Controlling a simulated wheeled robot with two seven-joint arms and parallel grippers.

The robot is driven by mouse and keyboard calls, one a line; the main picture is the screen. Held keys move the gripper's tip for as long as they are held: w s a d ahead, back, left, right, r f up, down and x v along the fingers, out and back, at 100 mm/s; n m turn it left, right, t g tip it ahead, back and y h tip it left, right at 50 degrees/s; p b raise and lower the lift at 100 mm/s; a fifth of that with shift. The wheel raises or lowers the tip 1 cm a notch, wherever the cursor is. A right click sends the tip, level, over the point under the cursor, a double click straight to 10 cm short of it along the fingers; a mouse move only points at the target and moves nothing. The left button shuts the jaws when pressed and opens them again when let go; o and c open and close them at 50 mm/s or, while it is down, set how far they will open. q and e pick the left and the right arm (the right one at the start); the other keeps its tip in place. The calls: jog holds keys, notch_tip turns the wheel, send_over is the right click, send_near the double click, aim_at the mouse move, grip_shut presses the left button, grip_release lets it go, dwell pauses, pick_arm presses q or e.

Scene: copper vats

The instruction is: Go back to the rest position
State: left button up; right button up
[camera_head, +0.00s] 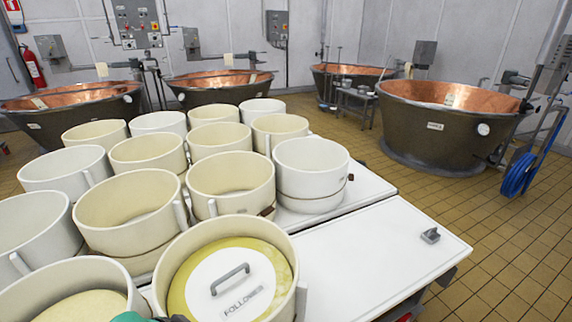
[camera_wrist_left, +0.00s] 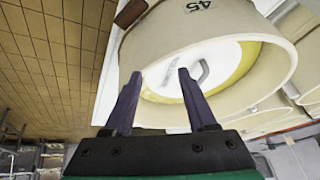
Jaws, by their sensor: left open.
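My left gripper (camera_wrist_left: 160,76) shows in the left wrist view with its two purple fingers apart and nothing between them. Ahead of it is a cream mould (camera_wrist_left: 215,95) marked 45, with a white follower disc (camera_wrist_left: 180,62) and its metal handle (camera_wrist_left: 203,72) inside. In the head view the follower (camera_head: 220,272), labelled FOLLOWER, lies on a yellow mass in the nearest mould (camera_head: 172,245), its handle (camera_head: 230,279) free. A small green part of me shows at the bottom edge. My right gripper is not seen.
Several cream moulds, some stacked, crowd the white table (camera_head: 375,245), whose right side is mostly bare apart from a small metal piece (camera_head: 430,235). Copper vats (camera_head: 440,130) stand behind. A blue hose (camera_head: 518,175) hangs at right. Tiled floor is open at right.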

pick_arm(q)
jog(key=s+a+f+n+g+y, duration=0.2)
jog(key=s+a+n, duration=0.1)
jog(key=s+n, duration=0.3)
jog(key=s+f+m, duration=0.1)
jog(key=s+f, duration=0.1)
jog(key=f, duration=1)
jog(key=s+f+m, duration=0.1)
jog(key=s+f, duration=0.1)
jog(key=f, duration=1.1)
jog(key=s+a+f+g, duration=0.2)
jog(key=s+f, duration=1)
jog(key=s, duration=0.4)
jog(key=shift+a+f, duration=0.3)
jog(key=shift+a, duration=0.05)
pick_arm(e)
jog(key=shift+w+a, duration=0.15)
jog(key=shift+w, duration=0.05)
